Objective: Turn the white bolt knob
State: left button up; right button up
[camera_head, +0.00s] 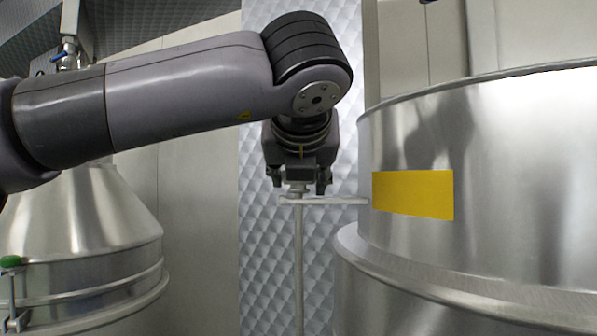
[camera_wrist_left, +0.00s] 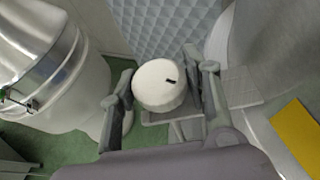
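In the head view my left gripper (camera_head: 299,187) points down over the upright grey post. The pale knob (camera_head: 297,189) shows between its fingertips, partly hidden, with a gap on each side. The gripper is open around the knob. My right gripper is in neither view.
A thin flat plate (camera_head: 335,201) reaches from the post to the large steel tank (camera_head: 520,150), which bears a yellow label (camera_head: 412,194). A cone-topped steel vessel (camera_head: 80,225) stands at left. A quilted metal wall panel (camera_head: 265,250) is behind.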

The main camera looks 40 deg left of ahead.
pick_arm(q)
jog(key=o, duration=0.3)
jog(key=shift+r, duration=0.2)
jog(key=shift+o, duration=0.2)
jog(key=v, duration=1.2)
jog(key=shift+s, duration=0.1)
